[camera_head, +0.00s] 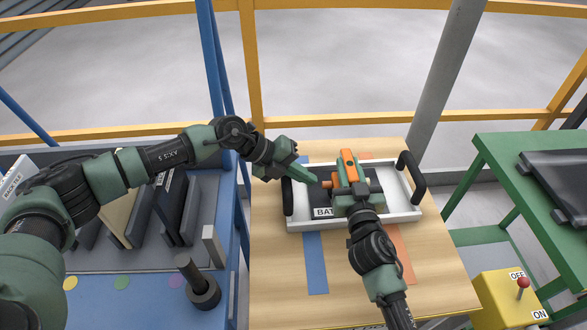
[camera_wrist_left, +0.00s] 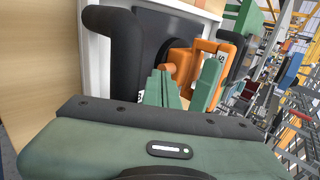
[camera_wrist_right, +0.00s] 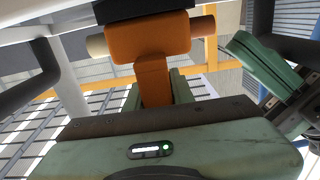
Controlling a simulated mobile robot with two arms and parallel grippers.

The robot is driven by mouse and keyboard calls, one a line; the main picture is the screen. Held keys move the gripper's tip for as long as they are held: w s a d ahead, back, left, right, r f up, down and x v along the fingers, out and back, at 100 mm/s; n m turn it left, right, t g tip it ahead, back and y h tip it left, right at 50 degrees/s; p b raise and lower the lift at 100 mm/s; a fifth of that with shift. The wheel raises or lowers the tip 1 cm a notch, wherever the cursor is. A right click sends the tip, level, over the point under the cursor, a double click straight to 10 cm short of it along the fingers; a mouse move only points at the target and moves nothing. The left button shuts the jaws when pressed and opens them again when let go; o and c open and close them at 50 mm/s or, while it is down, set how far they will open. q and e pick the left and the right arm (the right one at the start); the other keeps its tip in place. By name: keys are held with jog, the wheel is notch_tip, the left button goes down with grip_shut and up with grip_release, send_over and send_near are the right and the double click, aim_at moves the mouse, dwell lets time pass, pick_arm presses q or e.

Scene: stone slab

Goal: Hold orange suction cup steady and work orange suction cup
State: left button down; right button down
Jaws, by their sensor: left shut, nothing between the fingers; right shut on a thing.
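The orange suction cup (camera_head: 348,163) stands on the dark panel (camera_head: 322,197) marked "BAT" inside a white tray (camera_head: 402,213). My right gripper (camera_head: 353,186) is shut on its orange body, which fills the space between the fingers in the right wrist view (camera_wrist_right: 152,75). My left gripper (camera_head: 312,178) is shut and empty, with its fingertips close to the left side of the cup. In the left wrist view the cup (camera_wrist_left: 207,62) shows just past the fingers; I cannot tell whether they touch it. The underside of the cup is largely hidden.
The tray has black handles (camera_head: 411,175) and sits on a wooden table with blue (camera_head: 316,262) and orange strips. A blue-framed rack stands left. A green table (camera_head: 540,200) and yellow switch box (camera_head: 508,295) stand right. Yellow rails run behind.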

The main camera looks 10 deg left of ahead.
aim_at(329, 185)
pick_arm(q)
jog(key=shift+x, duration=0.8)
jog(key=shift+w+d, duration=0.15)
jog(key=shift+d, duration=0.35)
jog(key=shift+w+d, duration=0.15)
jog(key=shift+d, duration=0.4)
pick_arm(e)
jog(key=shift+s+a, duration=0.1)
jog(key=shift+a, duration=0.05)
pick_arm(q)
jog(key=shift+s+d+r, duration=0.1)
jog(key=shift+d, duration=0.15)
pick_arm(e)
jog(key=shift+s+a, duration=0.1)
jog(key=shift+a, duration=0.05)
pick_arm(q)
jog(key=v, duration=1)
jog(key=shift+a, duration=0.4)
pick_arm(e)
jog(key=shift+d, duration=0.3)
jog(key=shift+w, duration=0.2)
